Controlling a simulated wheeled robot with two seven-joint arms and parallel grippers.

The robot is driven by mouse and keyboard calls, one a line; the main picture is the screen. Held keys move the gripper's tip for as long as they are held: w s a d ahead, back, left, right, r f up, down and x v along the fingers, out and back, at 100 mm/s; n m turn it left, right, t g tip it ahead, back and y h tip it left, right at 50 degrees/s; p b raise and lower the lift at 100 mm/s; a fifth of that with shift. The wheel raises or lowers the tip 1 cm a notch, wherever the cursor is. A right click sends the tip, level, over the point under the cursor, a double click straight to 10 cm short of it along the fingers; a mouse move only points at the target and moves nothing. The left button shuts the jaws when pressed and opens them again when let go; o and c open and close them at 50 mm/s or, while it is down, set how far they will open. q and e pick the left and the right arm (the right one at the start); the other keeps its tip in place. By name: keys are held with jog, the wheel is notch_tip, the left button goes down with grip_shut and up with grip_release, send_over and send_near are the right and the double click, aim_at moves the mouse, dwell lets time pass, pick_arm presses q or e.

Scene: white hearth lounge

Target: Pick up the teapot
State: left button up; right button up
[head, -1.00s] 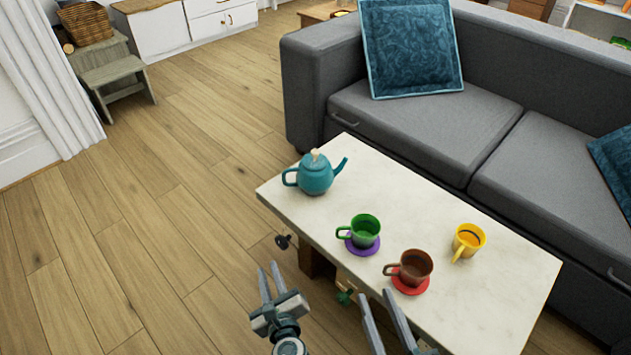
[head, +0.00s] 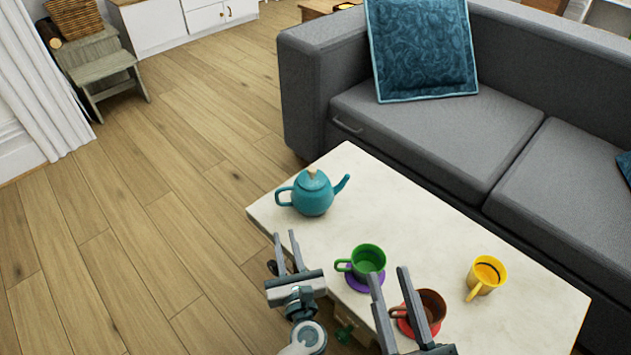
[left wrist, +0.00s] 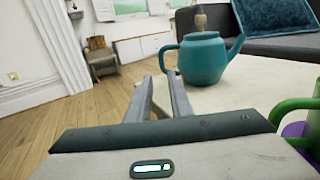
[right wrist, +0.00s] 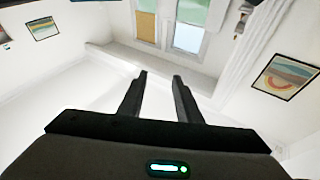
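The teal teapot (head: 313,196) stands upright on the white table (head: 420,245), near its far left corner. Its handle points left and its spout right. It also shows in the left wrist view (left wrist: 203,60), ahead and slightly right of the fingers. My left gripper (head: 287,247) is open and empty, nearer than the teapot, at the table's left edge; its fingers do not touch the pot. My right gripper (head: 390,290) is open and empty, in front of the brown cup in the head view. In the right wrist view its fingers (right wrist: 160,90) face walls and a window.
A green cup (head: 368,261) on a purple saucer (head: 366,283), a brown cup (head: 432,308) on a red saucer (head: 408,326) and a yellow cup (head: 486,275) stand on the table. A grey sofa (head: 430,120) is close behind. Wooden floor (head: 150,215) is clear at left.

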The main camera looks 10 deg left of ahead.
aim_at(277, 199)
pick_arm(q)
jog(key=shift+w, duration=0.5)
pick_arm(e)
jog(key=shift+w, duration=0.5)
pick_arm(q)
jog(key=shift+r, duration=0.1)
